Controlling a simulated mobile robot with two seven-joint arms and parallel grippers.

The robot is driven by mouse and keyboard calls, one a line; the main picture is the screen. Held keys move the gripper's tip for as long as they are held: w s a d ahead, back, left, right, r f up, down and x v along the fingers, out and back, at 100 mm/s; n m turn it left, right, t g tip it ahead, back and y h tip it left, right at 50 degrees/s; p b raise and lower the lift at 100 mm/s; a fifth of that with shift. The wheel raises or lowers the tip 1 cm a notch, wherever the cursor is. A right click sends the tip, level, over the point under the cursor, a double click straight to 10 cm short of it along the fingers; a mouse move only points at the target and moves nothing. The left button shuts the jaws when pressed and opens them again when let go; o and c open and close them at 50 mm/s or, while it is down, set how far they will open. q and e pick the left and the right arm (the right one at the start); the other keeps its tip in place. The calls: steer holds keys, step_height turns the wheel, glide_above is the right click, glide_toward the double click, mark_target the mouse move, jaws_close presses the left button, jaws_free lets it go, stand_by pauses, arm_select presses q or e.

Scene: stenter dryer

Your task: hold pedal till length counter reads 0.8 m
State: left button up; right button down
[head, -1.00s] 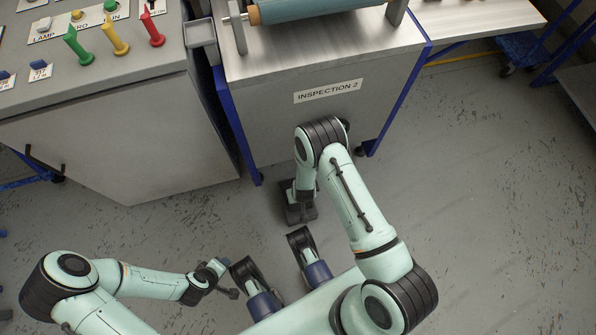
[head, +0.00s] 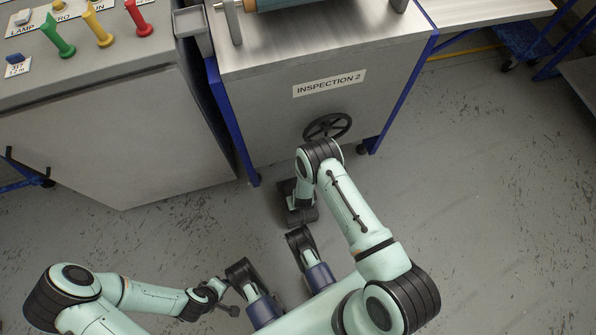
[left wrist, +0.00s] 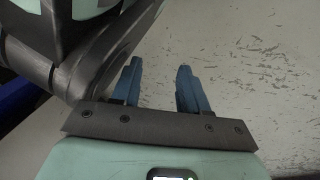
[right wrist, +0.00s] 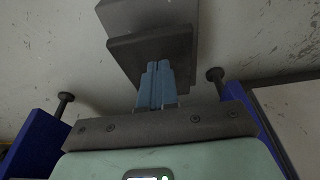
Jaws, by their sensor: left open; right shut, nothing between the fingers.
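The foot pedal shows in the right wrist view as a dark flat plate (right wrist: 150,52), with a grey block beyond it. In the head view a dark block (head: 300,215), which looks like the pedal, sits on the floor before the inspection machine, partly hidden by my right arm. My right gripper (right wrist: 158,66) is shut and empty, its fingertips over the plate; I cannot tell whether they touch or press it. My left gripper (left wrist: 158,82) is open and empty over bare floor. No length counter can be read in any view.
The machine labelled INSPECTION 2 (head: 328,84) carries a handwheel (head: 327,127) on its front, just beyond my right arm. A grey control desk (head: 120,130) with green, yellow and red levers stands at the left. The floor (head: 480,200) at the right is clear.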

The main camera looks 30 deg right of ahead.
mark_target(299, 211)
arm_select(q)
steer(key=shift+s+f, duration=0.3)
steer(key=shift+s, duration=0.2)
arm_select(e)
steer(key=shift+s+f, duration=0.1)
steer(key=shift+f, duration=0.45)
steer(key=shift+s+a+f+b, duration=0.1)
steer(key=shift+s+f+b, duration=0.4)
steer(key=shift+f, duration=0.4)
steer(key=shift+s+a+f+t, duration=0.1)
steer(key=shift+s+f+t, duration=0.15)
steer(key=shift+f+t, duration=0.35)
arm_select(q)
steer(key=shift+s+a+f+g, duration=0.15)
steer(key=shift+s+f+g, duration=0.25)
steer(key=shift+s, duration=0.1)
arm_select(e)
steer(key=shift+f+t+h, duration=0.3)
steer(key=shift+f+t, duration=0.1)
steer(key=shift+t, duration=0.1)
steer(key=shift+s+a+f, duration=0.1)
steer(key=shift+a, duration=0.1)
stand_by(4.2)
